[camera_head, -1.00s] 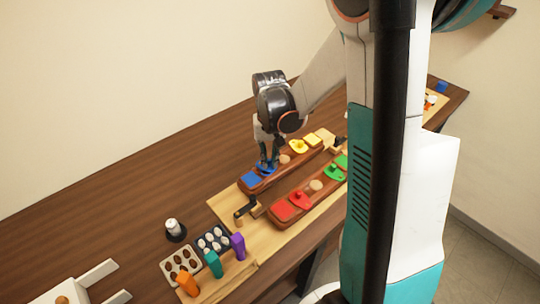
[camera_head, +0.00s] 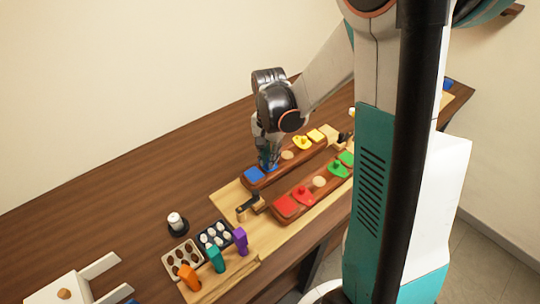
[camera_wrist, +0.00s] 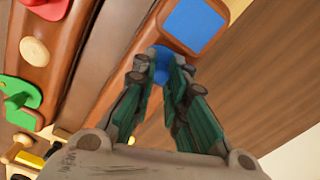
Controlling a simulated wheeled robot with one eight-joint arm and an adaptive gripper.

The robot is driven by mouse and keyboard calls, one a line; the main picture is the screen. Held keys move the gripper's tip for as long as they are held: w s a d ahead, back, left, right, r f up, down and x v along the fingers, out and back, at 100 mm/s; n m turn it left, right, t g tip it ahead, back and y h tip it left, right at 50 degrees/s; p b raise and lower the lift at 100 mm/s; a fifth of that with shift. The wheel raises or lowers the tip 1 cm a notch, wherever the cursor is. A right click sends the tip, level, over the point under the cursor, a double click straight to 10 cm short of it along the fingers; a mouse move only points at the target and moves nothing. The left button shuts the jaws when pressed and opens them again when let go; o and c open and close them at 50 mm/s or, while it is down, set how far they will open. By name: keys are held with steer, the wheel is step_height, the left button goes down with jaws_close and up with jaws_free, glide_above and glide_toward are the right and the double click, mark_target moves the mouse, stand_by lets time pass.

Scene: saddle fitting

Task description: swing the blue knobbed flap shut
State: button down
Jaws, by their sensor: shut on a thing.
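The blue knobbed flap (camera_head: 272,166) is on the rear wooden bar (camera_head: 313,157), beside a flat blue square (camera_head: 254,174). My gripper (camera_head: 268,166) reaches down onto it from above and hides most of it. In the wrist view my gripper (camera_wrist: 163,70) has its fingertips closed around the blue knob (camera_wrist: 161,74), and the blue square (camera_wrist: 195,24) lies just beyond them. The fingers cover most of the flap, so I cannot tell its exact angle.
The front wooden bar (camera_head: 315,192) carries red and green knobbed flaps. A yellow knobbed flap (camera_head: 302,142) is farther along the rear bar. A black-handled clamp (camera_head: 248,204) stands near the bars' left ends. Bare tabletop (camera_head: 130,185) lies behind and left.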

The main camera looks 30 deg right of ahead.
stand_by(0.3)
steer(key=c, duration=1.5)
jaws_free()
steer(key=shift+c, duration=0.2)
steer(key=shift+r, duration=0.1)
step_height(320, 180, up, 12)
steer(key=s+a+r+n+t, duration=0.2)
steer(key=s+a+n+t, duration=0.1)
steer(key=s, duration=0.4)
steer(key=s+a+r+n+t, duration=0.2)
steer(key=s+a+n+t, duration=0.2)
steer(key=s+a+n, duration=0.2)
steer(key=shift+s+r+n, duration=0.2)
steer(key=shift+s+n, duration=0.6)
steer(key=shift+n, duration=0.4)
